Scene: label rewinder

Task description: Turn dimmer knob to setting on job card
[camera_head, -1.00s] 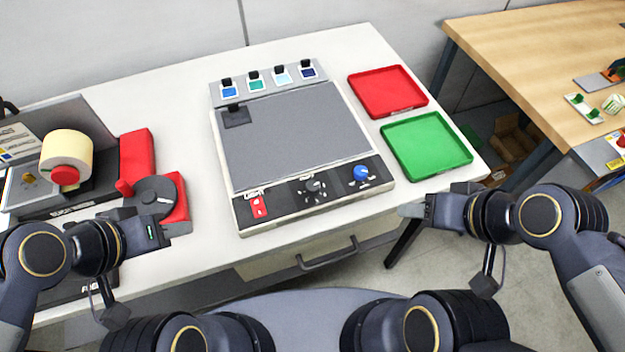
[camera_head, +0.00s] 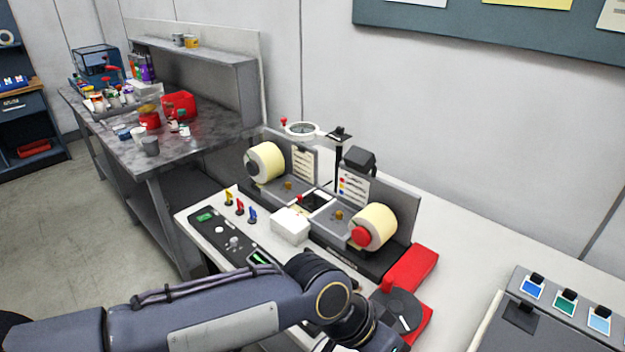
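The dimmer knob cannot be made out; only the back left corner of the light box (camera_head: 505,345) shows at the lower right, and its front panel with knobs is outside the picture. Two upright cards with print stand on the label rewinder, a white card (camera_head: 304,166) and a card with coloured dots (camera_head: 353,190). Their text is too small to read, and I cannot tell whether either is the job card. My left arm crosses the bottom, its wrist near the black crank disc (camera_head: 400,309). The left fingers and the whole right gripper are out of view.
The rewinder carries two cream label rolls (camera_head: 265,162) (camera_head: 374,226). A black control panel (camera_head: 222,244) with a pale knob (camera_head: 235,243) lies to its left, beside a white box (camera_head: 290,226). A cluttered grey bench (camera_head: 205,135) stands behind left. White tabletop (camera_head: 462,245) is clear right of the rewinder.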

